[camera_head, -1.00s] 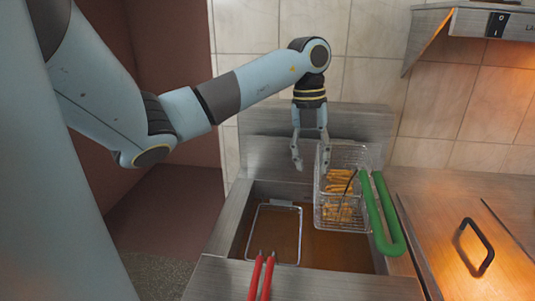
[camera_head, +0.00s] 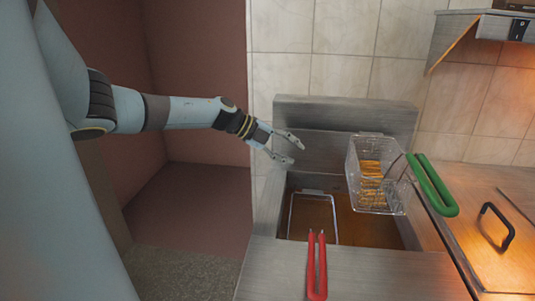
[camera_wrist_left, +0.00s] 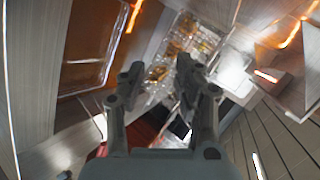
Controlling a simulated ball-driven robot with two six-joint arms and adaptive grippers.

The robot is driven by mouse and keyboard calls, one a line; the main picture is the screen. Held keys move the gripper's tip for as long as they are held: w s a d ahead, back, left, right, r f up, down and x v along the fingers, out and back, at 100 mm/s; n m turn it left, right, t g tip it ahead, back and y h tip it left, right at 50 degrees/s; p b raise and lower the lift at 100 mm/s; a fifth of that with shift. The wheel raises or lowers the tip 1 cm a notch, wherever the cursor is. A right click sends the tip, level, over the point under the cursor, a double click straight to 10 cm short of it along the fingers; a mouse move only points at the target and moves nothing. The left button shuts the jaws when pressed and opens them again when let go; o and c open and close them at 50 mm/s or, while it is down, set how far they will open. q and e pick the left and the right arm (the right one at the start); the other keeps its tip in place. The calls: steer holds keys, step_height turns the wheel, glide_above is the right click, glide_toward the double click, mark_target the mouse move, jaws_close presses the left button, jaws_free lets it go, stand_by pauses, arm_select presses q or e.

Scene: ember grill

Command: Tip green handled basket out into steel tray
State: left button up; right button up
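The green handled basket (camera_head: 374,190) is a wire mesh basket with golden fries in it. It stands upright at the right side of the fryer, above the oil. Its green handle (camera_head: 434,186) points to the right, toward the counter. My left gripper (camera_head: 298,149) is open and empty, left of the basket and apart from it, over the back of the fryer. In the left wrist view the open fingers (camera_wrist_left: 160,82) show, with blurred wire mesh and fries beyond them. I cannot make out the steel tray. My right gripper is not in view.
A second basket with red handles (camera_head: 317,266) sits in the fryer oil (camera_head: 340,215) on the left. A counter lid with a black handle (camera_head: 497,226) is at the right. A tiled wall and a hood (camera_head: 480,30) stand behind.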

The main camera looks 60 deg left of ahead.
arm_select(q)
steer(key=s+a+f+n+y, duration=0.2)
steer(key=a+n+y, duration=0.1)
steer(key=a, duration=0.3)
steer(key=s+a+f+n+t+y, duration=0.1)
steer(key=s+a+f+n+y, duration=0.1)
steer(key=a, duration=0.4)
steer(key=shift+s+a+f+n+t+y, duration=0.3)
steer(key=shift+s+f+n+y, duration=0.1)
steer(key=shift+s+f+n, duration=0.25)
steer(key=shift+d+r, duration=0.1)
